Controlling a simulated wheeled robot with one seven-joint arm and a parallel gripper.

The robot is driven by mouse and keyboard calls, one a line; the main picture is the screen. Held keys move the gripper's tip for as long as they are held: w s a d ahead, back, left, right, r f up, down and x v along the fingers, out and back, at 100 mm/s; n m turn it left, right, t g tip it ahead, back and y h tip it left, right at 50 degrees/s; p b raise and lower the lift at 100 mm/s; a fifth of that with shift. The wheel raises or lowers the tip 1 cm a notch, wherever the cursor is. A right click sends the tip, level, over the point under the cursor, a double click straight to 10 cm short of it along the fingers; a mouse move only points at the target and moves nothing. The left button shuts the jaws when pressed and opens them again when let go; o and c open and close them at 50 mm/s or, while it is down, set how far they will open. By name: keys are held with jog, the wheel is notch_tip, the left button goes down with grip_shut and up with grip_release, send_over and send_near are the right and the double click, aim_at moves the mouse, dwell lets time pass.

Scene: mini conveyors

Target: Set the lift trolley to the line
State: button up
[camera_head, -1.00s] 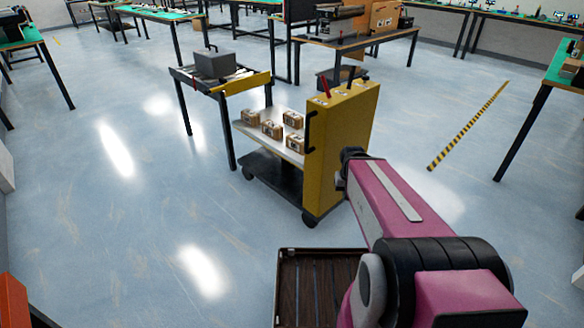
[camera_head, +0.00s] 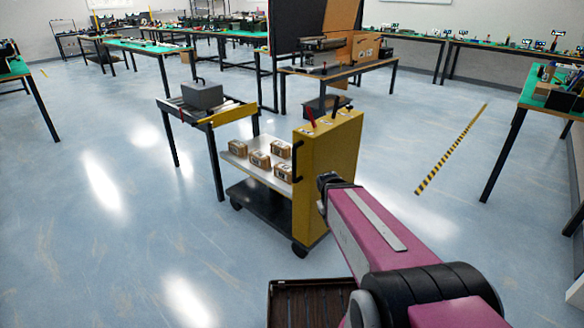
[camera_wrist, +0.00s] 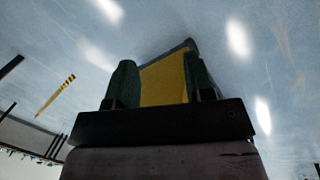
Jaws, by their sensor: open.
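The lift trolley (camera_head: 330,165) stands upright on the floor in the middle of the head view. It has a tall yellow body, a black side handle, a grey shelf carrying several small brown boxes (camera_head: 258,159), and a dark base on casters. The line, a short conveyor table (camera_head: 200,116) with a yellow side panel and a grey box on top, stands just left of and behind it. My gripper (camera_wrist: 162,84) shows two green fingers apart in the wrist view, with yellow trolley surface seen between them. Contact cannot be told. In the head view my arm hides the fingers.
A workbench (camera_head: 340,68) with a large brown carton stands behind the trolley. Another bench (camera_head: 528,104) stands at the right. A black-and-yellow floor strip (camera_head: 450,150) lies right of the trolley. A dark slatted tray (camera_head: 305,305) is at the bottom. The floor at left is clear.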

jog(key=w+a+r+n+t+h, duration=0.55)
jog(key=w+a+r+n, duration=0.3)
jog(key=a+n, duration=0.25)
jog(key=w+a+r+n+t+h, duration=0.5)
jog(key=w+a+r+n+h, duration=0.2)
jog(key=w+a+n, duration=0.35)
jog(key=x, duration=1)
jog(key=shift+s+d+f, duration=0.25)
jog(key=shift+d+f, duration=0.05)
jog(key=shift+d, duration=0.15)
jog(key=shift+g, duration=0.25)
grip_shut()
